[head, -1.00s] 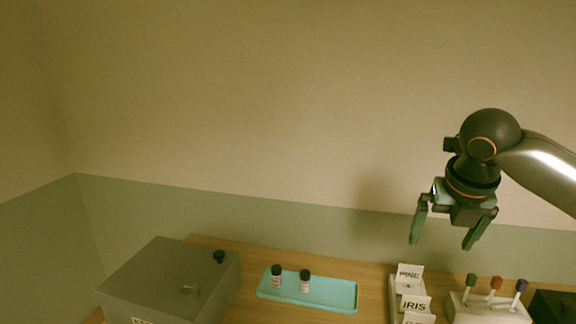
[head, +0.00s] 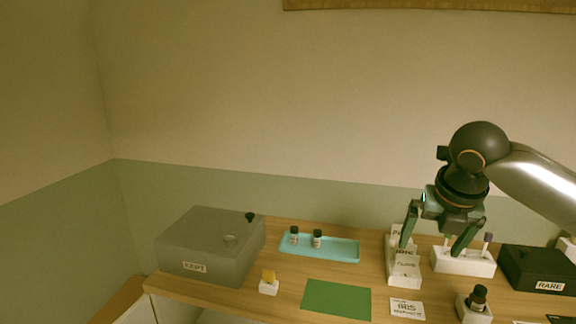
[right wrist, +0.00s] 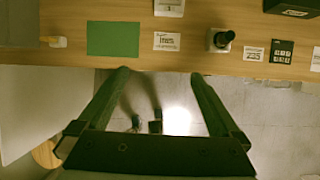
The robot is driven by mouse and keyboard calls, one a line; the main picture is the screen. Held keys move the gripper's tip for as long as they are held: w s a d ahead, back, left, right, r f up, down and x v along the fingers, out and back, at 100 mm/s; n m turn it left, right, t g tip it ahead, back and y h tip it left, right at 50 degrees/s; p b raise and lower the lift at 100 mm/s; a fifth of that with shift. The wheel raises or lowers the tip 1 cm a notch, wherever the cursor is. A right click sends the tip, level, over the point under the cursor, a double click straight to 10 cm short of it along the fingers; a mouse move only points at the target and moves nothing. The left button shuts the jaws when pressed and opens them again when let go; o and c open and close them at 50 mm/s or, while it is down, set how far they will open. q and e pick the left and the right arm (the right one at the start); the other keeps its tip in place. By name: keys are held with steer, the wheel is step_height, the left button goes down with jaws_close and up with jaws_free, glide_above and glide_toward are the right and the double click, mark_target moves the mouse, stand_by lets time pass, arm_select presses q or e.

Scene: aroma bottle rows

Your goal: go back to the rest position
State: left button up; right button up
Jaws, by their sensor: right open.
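My right gripper (head: 436,236) is open and empty. In the head view it hangs in front of the card rack and the white stand at the back right of the table. In the right wrist view its two fingers (right wrist: 158,75) are spread with nothing between them, over the floor just off the table's front edge. My left gripper is not in view.

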steer(key=s+a+f+m+t+y+b, duration=0.15)
steer(key=a+f+m, duration=0.35)
steer(key=f, duration=0.5)
steer(key=a+f+m+y, duration=0.3)
steer(key=a+f, duration=0.5)
steer(key=f, duration=0.2)
steer(key=a+f+m+y+b, duration=0.1)
steer(key=a+f+m+y, duration=0.25)
steer(key=a+f, duration=0.4)
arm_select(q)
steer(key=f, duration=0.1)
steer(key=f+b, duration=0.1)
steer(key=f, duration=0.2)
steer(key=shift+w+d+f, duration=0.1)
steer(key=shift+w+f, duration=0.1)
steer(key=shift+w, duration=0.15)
arm_select(e)
steer(key=s+d+f+m+t+h, duration=0.1)
steer(key=s+d+f+m, duration=0.3)
steer(key=s+f+m, duration=0.2)
steer(key=s+d+f+m+t+h, duration=0.1)
steer(key=s+d+f+m+h, duration=0.1)
steer(key=s+d+f+m, duration=0.2)
steer(key=s+d+f+m+t+h, duration=0.1)
steer(key=s+d+f+m, duration=0.3)
steer(key=s+f+m, duration=0.5)
steer(key=s+f, duration=0.2)
steer(key=s, duration=0.1)
steer(key=shift+d+h, duration=0.3)
steer(key=shift+h, duration=0.1)
